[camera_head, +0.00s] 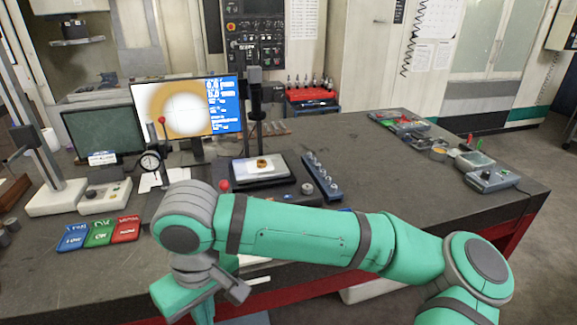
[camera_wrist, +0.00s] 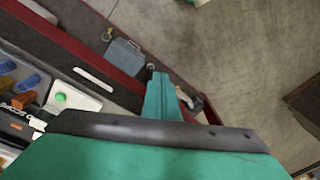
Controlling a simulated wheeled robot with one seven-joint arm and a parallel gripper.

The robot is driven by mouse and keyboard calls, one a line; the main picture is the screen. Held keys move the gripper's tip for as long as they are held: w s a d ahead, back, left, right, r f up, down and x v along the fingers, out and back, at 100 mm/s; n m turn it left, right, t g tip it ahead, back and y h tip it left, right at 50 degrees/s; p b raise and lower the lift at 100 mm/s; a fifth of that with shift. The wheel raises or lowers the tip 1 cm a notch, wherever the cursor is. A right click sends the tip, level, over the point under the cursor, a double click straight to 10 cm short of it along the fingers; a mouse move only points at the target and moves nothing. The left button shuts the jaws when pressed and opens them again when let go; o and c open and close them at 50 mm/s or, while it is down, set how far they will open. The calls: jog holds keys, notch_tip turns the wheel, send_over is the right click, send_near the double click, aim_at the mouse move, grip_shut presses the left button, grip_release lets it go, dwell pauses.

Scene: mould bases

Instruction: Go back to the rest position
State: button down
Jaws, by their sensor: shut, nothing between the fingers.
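My gripper shows in the wrist view (camera_wrist: 160,92) as a narrow green finger shape beyond a dark band. It is shut with nothing in it. In the head view my green arm reaches from the lower right across the front of the dark workbench (camera_head: 400,185), and its wrist bends down near the bench's front edge. The fingertips are hidden or cut off at the bottom of the head view. In the wrist view the gripper is over the bench's red edge (camera_wrist: 98,40) and the floor.
Blue, green and red trays (camera_head: 100,233) lie at the left. A monitor (camera_head: 188,108), a dial gauge stand (camera_head: 152,165) and a lit plate (camera_head: 260,168) stand behind the arm. A grey control box (camera_head: 492,180) sits at the right. The bench's right middle is clear.

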jog(key=a+n+y, duration=0.1)
jog(key=a+y, duration=0.4)
jog(key=a, duration=0.5)
jog(key=w+a+r+m+t+y, duration=0.5)
jog(key=a+r+y, duration=0.3)
jog(key=r+y, duration=0.3)
jog(key=d+f+m+t+h, duration=1.25)
jog(key=d+f, duration=0.65)
jog(key=f, duration=0.4)
jog(key=s+d+f+n+h, duration=0.1)
jog(key=s+d+f, duration=0.3)
jog(key=s, duration=0.4)
jog(key=s+d+f+n+g+h, duration=0.1)
jog(key=s+d+f+n+h, duration=0.1)
jog(key=s, duration=0.7)
jog(key=s+d+f+n+g+h, duration=0.1)
jog(key=s+d+f+n, duration=0.3)
jog(key=s+d+f, duration=0.2)
jog(key=s+d, duration=0.2)
jog(key=shift+s+h, duration=0.35)
jog(key=shift+s, duration=0.05)
